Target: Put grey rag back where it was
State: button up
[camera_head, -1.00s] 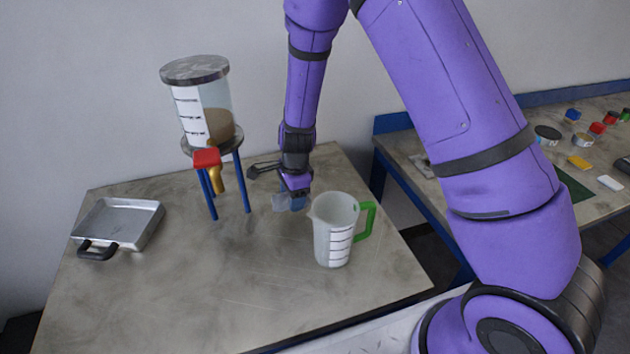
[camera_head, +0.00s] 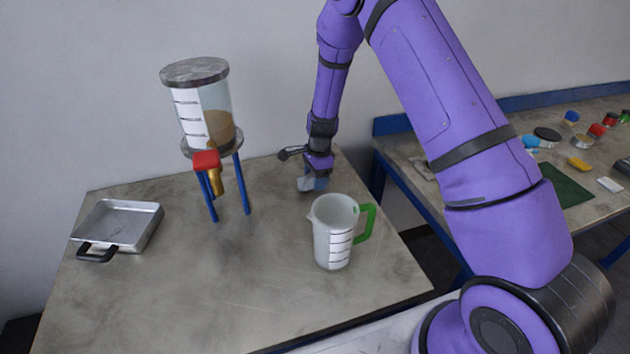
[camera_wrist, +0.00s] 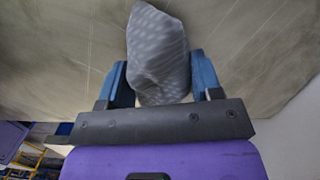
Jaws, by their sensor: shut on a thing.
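The grey rag (camera_wrist: 158,50) is bunched up between the two blue fingers of my gripper (camera_wrist: 160,85) in the wrist view. In the head view my gripper (camera_head: 314,182) is over the back right part of the table, behind the measuring jug, with its fingers pointing down. A small grey part of the rag (camera_head: 304,184) shows at the fingertips. I cannot tell whether the rag touches the table top.
A clear jug (camera_head: 334,232) with a green handle stands in front of my gripper. A flanged vessel (camera_head: 203,110) with a red-handled tap stands on blue legs to the left. A metal pan (camera_head: 122,222) lies far left. A second bench (camera_head: 480,190) with small items is at right.

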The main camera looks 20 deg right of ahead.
jog(key=shift+f, duration=0.7)
jog(key=o, duration=1.1)
jog(key=shift+f, duration=0.1)
jog(key=shift+c, duration=0.2)
